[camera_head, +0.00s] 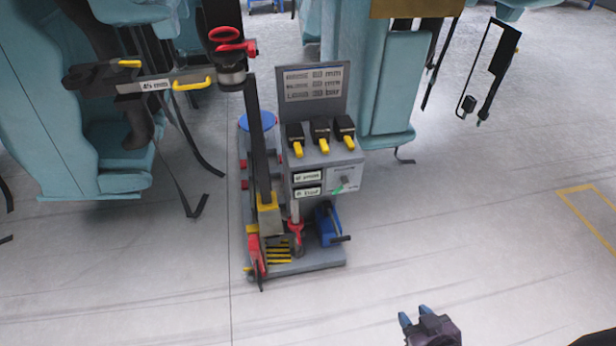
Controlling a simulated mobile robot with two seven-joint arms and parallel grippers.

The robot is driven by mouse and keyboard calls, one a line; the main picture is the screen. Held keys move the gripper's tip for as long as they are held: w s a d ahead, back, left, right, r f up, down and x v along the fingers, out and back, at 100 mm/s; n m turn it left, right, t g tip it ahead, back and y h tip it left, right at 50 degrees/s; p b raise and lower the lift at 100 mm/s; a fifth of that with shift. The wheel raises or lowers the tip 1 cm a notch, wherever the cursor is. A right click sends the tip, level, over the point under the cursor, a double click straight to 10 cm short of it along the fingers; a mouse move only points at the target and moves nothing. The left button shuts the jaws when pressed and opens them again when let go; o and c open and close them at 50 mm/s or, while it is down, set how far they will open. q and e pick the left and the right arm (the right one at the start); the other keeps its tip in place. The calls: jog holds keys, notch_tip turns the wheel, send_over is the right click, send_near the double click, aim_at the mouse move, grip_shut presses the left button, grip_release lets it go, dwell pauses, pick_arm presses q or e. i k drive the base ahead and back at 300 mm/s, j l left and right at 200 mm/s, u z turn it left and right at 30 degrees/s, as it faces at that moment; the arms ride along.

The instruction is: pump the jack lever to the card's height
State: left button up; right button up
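The jack stand (318,262) stands on the floor at the middle of the head view, with a dark upright post and a grey console. A card (313,84) with printed lines in mm stands upright on top of the console; its figures are too small to read surely. A red lever (257,258) slants down at the stand's front left. A blue part with a dark handle (335,237) sits at the lower right; I cannot tell which is the jack lever. My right gripper (415,314) is open and empty at the bottom right, apart from the stand. My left gripper is not in view.
A bar labelled 45 mm (155,86) reaches left from the post. Teal train seats (95,175) stand behind. Floor (450,230) at right is clear.

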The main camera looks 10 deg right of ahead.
aim_at(339, 239)
jog(key=l, duration=0.4)
jog(key=i+l, duration=0.25)
jog(key=l, duration=0.15)
jog(key=i+l, duration=0.2)
jog(key=l, duration=0.2)
jog(key=i, duration=0.7)
